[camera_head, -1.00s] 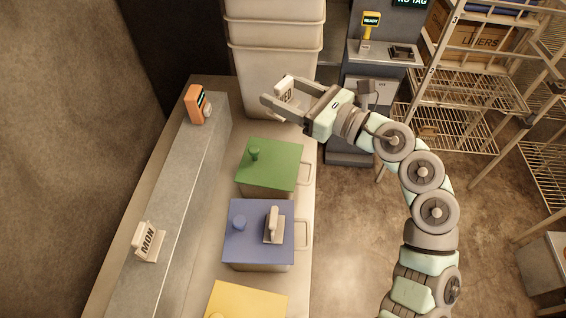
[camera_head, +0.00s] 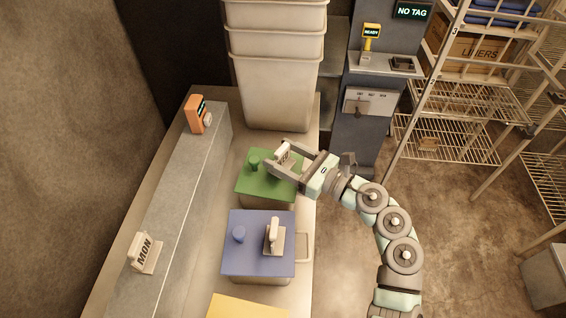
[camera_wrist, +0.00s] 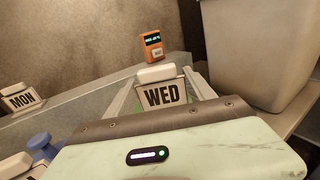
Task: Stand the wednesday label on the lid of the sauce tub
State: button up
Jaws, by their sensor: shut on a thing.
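My gripper (camera_head: 280,159) is shut on the Wednesday label (camera_head: 283,151), a small pale stand. In the wrist view the label (camera_wrist: 162,95) is upright between my fingers, with "WED" facing the camera. It is over the right part of the green lid (camera_head: 258,187); whether it touches the lid I cannot tell. The green-lidded tub has a round green knob (camera_head: 254,163). A blue-lidded tub (camera_head: 250,262) stands in front of it, with another pale label (camera_head: 274,236) on its lid. A yellow lid (camera_head: 245,308) shows at the bottom edge. No marking shows which tub holds sauce.
A "MON" label (camera_head: 146,252) and an orange display device (camera_head: 198,115) stand on the grey ledge (camera_head: 180,190) at left. Tall pale stacked bins (camera_head: 277,85) rise behind the green-lidded tub. Wire shelving (camera_head: 460,105) and a grey station reading "NO TAG" (camera_head: 411,11) are at right.

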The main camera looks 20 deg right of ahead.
aim_at(283, 163)
notch_tip(283, 163, down, 3)
jog(key=shift+f, duration=0.1)
jog(key=o, duration=1.3)
jog(key=v, duration=1.2)
